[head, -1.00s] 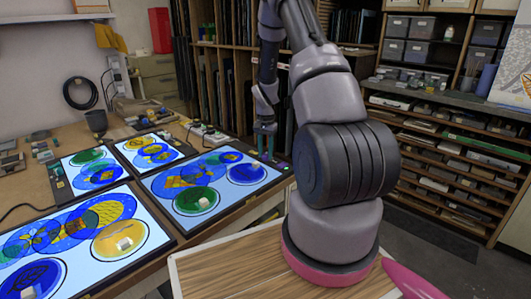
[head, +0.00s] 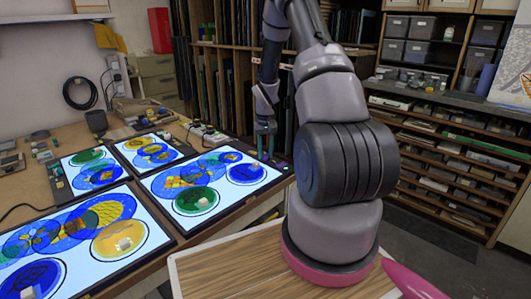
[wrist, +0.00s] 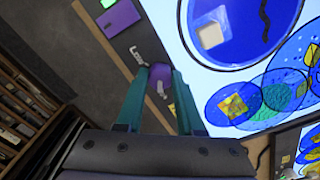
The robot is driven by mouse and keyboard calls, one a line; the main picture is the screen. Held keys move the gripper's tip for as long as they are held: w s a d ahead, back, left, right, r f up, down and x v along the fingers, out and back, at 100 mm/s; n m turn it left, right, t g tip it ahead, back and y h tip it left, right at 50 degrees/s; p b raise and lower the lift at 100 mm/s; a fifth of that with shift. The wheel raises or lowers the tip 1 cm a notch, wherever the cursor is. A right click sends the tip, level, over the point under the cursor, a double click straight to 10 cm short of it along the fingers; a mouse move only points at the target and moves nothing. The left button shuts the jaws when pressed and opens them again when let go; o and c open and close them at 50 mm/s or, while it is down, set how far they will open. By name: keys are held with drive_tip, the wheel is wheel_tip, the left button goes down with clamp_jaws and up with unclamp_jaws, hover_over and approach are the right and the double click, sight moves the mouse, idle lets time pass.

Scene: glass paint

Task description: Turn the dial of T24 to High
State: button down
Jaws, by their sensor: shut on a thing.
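My gripper (wrist: 160,78) points down at the dark edge strip of a lit light panel (head: 215,195), with its teal fingers either side of a small purple dial (wrist: 158,71). The fingers are shut on the dial. In the head view my gripper (head: 265,153) is at the panel's far right corner, and the dial is too small there to make out. White marks lie on either side of the dial in the wrist view. A purple patch (wrist: 119,17) and a green patch lie farther along the strip. I cannot read a T24 label or the dial's setting.
Blue, green and yellow painted glass discs with small pale blocks lie on the panel. More lit panels (head: 75,245) fill the bench to the left. Shelves (head: 440,150) stand at the right, and a wooden top (head: 235,265) is in front.

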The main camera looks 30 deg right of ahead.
idle(0.4)
drive_tip(key=c, duration=0.5)
unclamp_jaws()
drive_tip(key=shift+r, duration=0.15)
wheel_tip(320, 180, up, 11)
drive_tip(key=shift+f, duration=0.2)
wheel_tip(320, 180, up, 12)
drive_tip(key=f+t, duration=0.1)
drive_tip(key=t, duration=0.1)
hover_over(265, 154)
drive_tip(key=s+a, duration=0.4)
drive_tip(key=s+a+r+t, duration=0.1)
drive_tip(key=s+a+r, duration=0.45)
drive_tip(key=r, duration=0.45)
drive_tip(key=s+a+r+t, duration=0.1)
drive_tip(key=s+a+r, duration=0.1)
drive_tip(key=s, duration=0.3)
drive_tip(key=s+a+r+m+t+y, duration=0.1)
drive_tip(key=s+a+r, duration=0.1)
drive_tip(key=s, duration=0.4)
drive_tip(key=s+a+r+t+y, duration=0.1)
drive_tip(key=s+a+r+t, duration=0.1)
drive_tip(key=s, duration=0.4)
drive_tip(key=shift+s+r, duration=0.25)
drive_tip(key=shift+r, duration=0.6)
